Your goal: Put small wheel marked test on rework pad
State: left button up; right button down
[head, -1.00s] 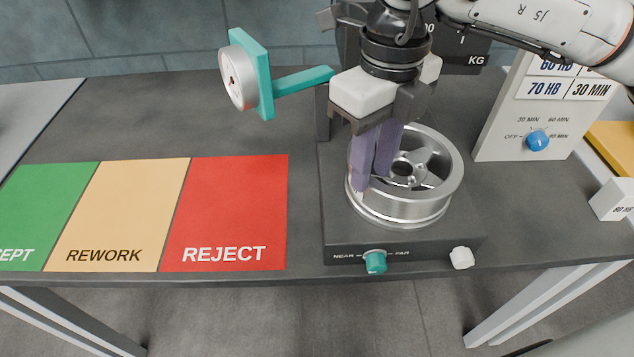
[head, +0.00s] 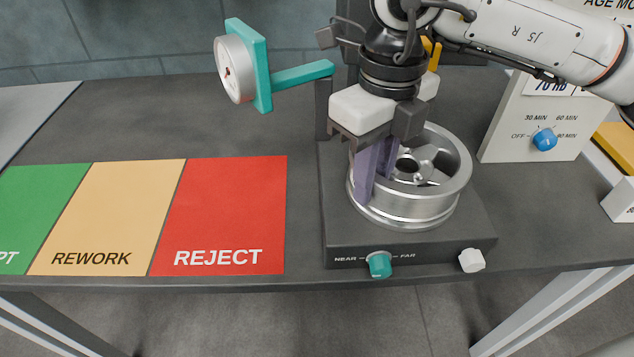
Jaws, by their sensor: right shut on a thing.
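A silver spoked wheel (head: 410,205) lies flat on the dark test stand (head: 345,240) at the right of centre. No marking on it is readable. My right gripper (head: 372,180) comes down from above at the wheel's left side. Its purple-grey fingers are shut on the wheel's rim, one outside and one inside; the wheel still sits on the stand. The tan rework pad (head: 115,215) lies flat and empty on the left, between the green and red pads. My left gripper is not in view.
The red reject pad (head: 222,215) lies between the rework pad and the stand. The green accept pad (head: 35,210) is at the far left. A teal arm with a round gauge (head: 237,70) stands up behind the pads. A timer panel (head: 530,120) with a blue knob is at the right.

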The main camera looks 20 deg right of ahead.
jog(key=shift+r, duration=0.2)
jog(key=shift+w+d+r+p, duration=0.1)
jog(key=shift+r+p, duration=1)
jog(key=shift+r, duration=0.7)
jog(key=shift+w+r+p, duration=0.1)
jog(key=shift+r+p, duration=0.95)
jog(key=shift+r, duration=0.7)
